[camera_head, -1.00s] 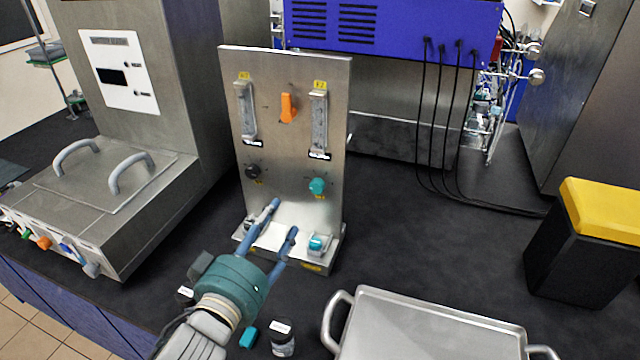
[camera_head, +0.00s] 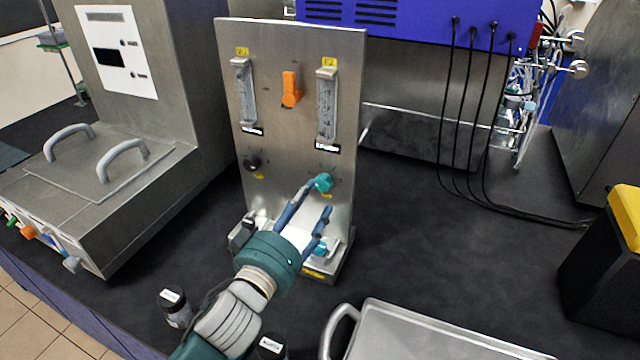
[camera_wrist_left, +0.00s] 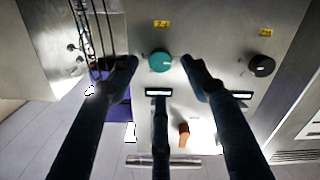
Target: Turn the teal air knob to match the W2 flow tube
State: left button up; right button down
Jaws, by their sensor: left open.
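The teal air knob (camera_head: 323,182) sits at the lower right of the upright steel panel (camera_head: 290,120). In the left wrist view the teal knob (camera_wrist_left: 160,62) shows between the two fingertips, with a gap on each side. My left gripper (camera_head: 318,196) is open, its fingers pointing up at the panel just below the knob, one fingertip close to it. My right gripper is not in view.
A black knob (camera_head: 252,162), a second flow tube (camera_head: 244,92) and an orange lever (camera_head: 291,89) are on the same panel. A steel tray (camera_head: 420,335) lies at the front right. Small dark bottles (camera_head: 174,306) stand at the front. Dark bench is clear right of the panel.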

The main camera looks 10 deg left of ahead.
aim_at(321, 187)
pick_arm(q)
jog(key=w, duration=0.3)
jog(key=w+d+p, duration=0.1)
jog(key=w, duration=0.2)
jog(key=shift+d, duration=0.1)
jog(key=shift+f, duration=0.1)
jog(key=c, duration=1.1)
jog(key=shift+c, duration=0.2)
